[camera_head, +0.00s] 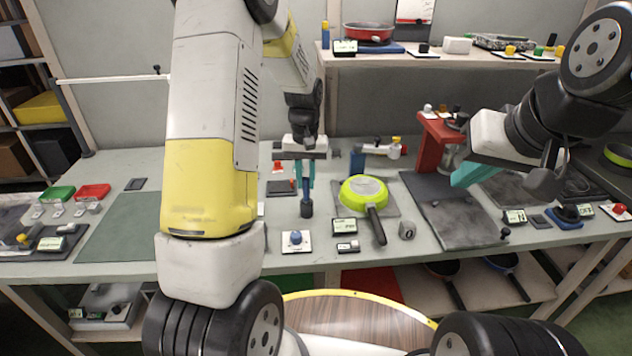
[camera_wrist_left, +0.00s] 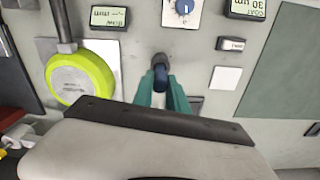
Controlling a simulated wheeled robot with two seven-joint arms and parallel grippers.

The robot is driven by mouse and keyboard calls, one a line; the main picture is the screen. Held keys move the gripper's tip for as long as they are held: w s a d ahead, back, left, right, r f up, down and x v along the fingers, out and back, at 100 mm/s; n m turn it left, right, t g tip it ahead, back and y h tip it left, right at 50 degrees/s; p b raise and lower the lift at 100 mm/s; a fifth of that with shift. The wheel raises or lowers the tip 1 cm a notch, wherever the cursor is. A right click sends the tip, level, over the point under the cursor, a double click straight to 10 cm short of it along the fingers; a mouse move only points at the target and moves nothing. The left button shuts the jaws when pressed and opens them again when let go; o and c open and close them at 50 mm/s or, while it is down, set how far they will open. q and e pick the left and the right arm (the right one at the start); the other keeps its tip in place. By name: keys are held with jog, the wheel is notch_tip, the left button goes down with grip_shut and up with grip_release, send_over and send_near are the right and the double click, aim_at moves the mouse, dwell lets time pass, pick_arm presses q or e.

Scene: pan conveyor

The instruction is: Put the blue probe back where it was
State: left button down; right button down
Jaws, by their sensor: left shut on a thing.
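The blue probe (camera_head: 307,191) is upright between the teal fingers of my left gripper (camera_head: 305,172), with its dark, wider end (camera_head: 306,209) pointing down. The left gripper is shut on it above the middle of the worktable. In the left wrist view the blue probe (camera_wrist_left: 161,75) shows end-on between the fingertips (camera_wrist_left: 162,90). I cannot tell whether its lower end touches the table. My right gripper (camera_head: 464,174) hangs over the dark slab on the right, with nothing visible in it; its finger gap is hidden.
A white box with a blue knob (camera_head: 296,241) stands in front of the probe. A green pan (camera_head: 362,190) lies to its right, with small displays (camera_head: 344,227) nearby. A red stand (camera_head: 437,145) is behind the dark slab (camera_head: 440,212). The green-grey mat (camera_head: 122,228) at left is clear.

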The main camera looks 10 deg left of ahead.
pick_arm(q)
jog(key=shift+f, duration=2.05)
jog(key=shift+f, duration=0.1)
jog(key=c, duration=1.3)
grip_release()
notch_tip(320, 180, up, 12)
jog(key=shift+f, duration=0.1)
notch_tip(320, 180, up, 8)
jog(key=t, duration=0.2)
send_over(307, 202)
jog(key=s, duration=0.5)
jog(key=s+r+t+h, duration=0.1)
jog(key=s+r, duration=0.3)
jog(key=s, duration=0.2)
jog(key=shift+s+d+r+m+t+h, duration=0.2)
jog(key=shift+s+d+r+m+t, duration=0.25)
jog(key=shift+s, duration=1.6)
jog(key=shift+s+d+r+m+t+h, duration=0.2)
jog(key=shift+s+r+t, duration=0.35)
jog(key=shift+s, duration=1.55)
jog(key=shift+s+d+r+m+t+h, duration=0.25)
jog(key=shift+s+r+m+t, duration=0.25)
jog(key=shift+s, duration=1.55)
